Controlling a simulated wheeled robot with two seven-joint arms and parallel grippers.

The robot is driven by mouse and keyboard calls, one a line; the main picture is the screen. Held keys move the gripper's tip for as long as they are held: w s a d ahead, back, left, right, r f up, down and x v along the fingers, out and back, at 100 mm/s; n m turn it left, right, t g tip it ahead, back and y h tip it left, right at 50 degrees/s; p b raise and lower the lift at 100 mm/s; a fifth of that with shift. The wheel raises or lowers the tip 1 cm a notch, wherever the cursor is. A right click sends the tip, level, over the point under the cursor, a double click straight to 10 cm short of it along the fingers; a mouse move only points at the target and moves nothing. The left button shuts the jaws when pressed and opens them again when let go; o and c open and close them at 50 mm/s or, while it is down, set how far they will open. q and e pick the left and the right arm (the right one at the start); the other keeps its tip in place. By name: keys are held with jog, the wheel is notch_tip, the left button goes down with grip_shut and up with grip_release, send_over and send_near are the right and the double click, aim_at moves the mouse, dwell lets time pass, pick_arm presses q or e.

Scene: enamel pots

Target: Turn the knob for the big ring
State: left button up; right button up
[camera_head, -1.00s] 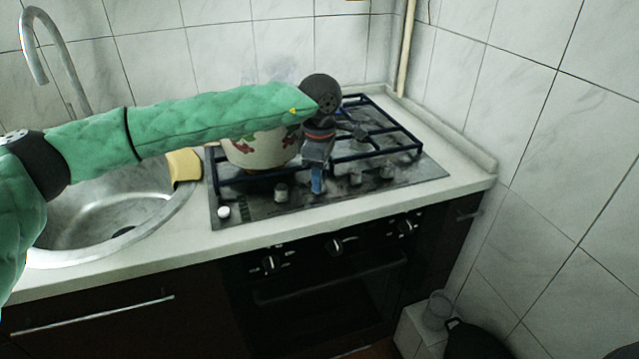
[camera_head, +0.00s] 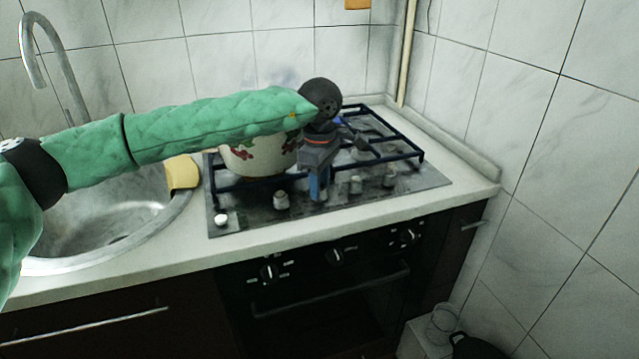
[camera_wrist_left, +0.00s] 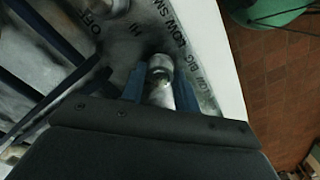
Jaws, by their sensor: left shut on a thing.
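My left gripper (camera_head: 318,192) reaches in from the left over the front strip of the hob and points down. In the left wrist view its two blue fingers (camera_wrist_left: 160,85) are shut on a pale metal knob (camera_wrist_left: 161,68), one finger on each side. Printed words beside it include OFF, HI, LOW, SM and BIG. In the head view the fingers hide most of this knob. Other hob knobs (camera_head: 281,200) stand on the same strip, one to the left and two to the right. My right gripper is not in view.
A floral enamel pot (camera_head: 256,160) stands on the hob's left side, partly behind my arm. Dark blue grate bars (camera_head: 400,150) lie close behind the knobs. A sink (camera_head: 110,215) with a yellow sponge (camera_head: 182,172) is at left. Oven knobs (camera_head: 335,256) sit below the counter edge.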

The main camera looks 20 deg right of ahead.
pick_arm(q)
jog(key=o, duration=1)
jog(key=shift+r, duration=0.1)
notch_tip(320, 180, up, 8)
jog(key=shift+f, duration=0.15)
